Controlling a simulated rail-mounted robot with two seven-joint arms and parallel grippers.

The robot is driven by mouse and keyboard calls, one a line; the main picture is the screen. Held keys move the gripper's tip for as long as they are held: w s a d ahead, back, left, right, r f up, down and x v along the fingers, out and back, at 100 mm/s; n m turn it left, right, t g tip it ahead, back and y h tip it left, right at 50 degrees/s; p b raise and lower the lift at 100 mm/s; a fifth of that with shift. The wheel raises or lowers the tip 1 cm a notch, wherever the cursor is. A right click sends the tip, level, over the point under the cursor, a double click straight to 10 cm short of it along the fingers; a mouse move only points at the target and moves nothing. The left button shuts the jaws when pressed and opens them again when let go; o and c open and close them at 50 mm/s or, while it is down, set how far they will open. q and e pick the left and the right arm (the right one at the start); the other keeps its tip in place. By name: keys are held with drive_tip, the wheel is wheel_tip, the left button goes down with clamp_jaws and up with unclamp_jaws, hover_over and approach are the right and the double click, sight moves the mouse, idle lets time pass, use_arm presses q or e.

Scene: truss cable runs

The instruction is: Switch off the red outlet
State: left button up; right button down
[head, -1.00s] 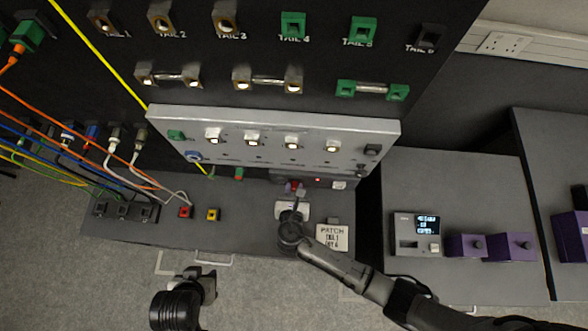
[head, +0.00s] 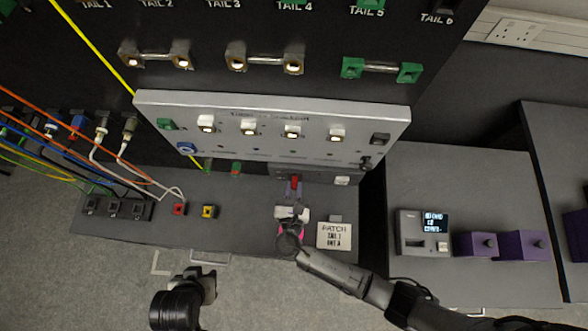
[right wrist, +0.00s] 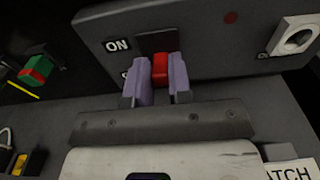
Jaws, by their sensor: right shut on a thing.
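The red switch handle (right wrist: 160,68) stands at the lower part of a dark slot in the grey outlet box (right wrist: 205,45). An ON label is at the upper left of the slot; a label below it is mostly hidden. A dark red lamp sits on the box face at the right. My right gripper (right wrist: 160,85) has its two purple fingers on either side of the handle and is shut on it. In the head view the handle (head: 295,183) shows small, at the right gripper's tips. My left gripper (head: 205,283) hangs over the floor at the lower left, its jaws unclear.
A pale panel (head: 270,105) with several switches overhangs the shelf just behind the right gripper. Red (head: 180,209) and yellow (head: 209,212) blocks and cables lie left. The shelf between is clear.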

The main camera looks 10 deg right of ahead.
drive_tip(key=f+t+b, duration=0.1)
drive_tip(key=t+b, duration=0.1)
drive_tip(key=b, duration=0.1)
drive_tip(key=shift+s+f+h+b, duration=0.1)
drive_tip(key=shift+f+h+b, duration=0.15)
drive_tip(key=shift+h+b, duration=0.05)
drive_tip(key=shift+t+b, duration=0.6)
drive_tip(key=shift+b, duration=0.05)
drive_tip(key=c, duration=1)
unclamp_jaws()
drive_tip(key=shift+c, duration=0.2)
drive_tip(key=b+v, duration=0.1)
drive_tip(key=v, duration=1.1)
drive_tip(key=shift+s+a+f, duration=0.1)
drive_tip(key=shift+s+a, duration=0.05)
drive_tip(key=shift+s, duration=0.05)
drive_tip(key=shift+s+a+f, duration=0.1)
drive_tip(key=shift+s+a, duration=0.1)
drive_tip(key=shift+s, duration=0.4)
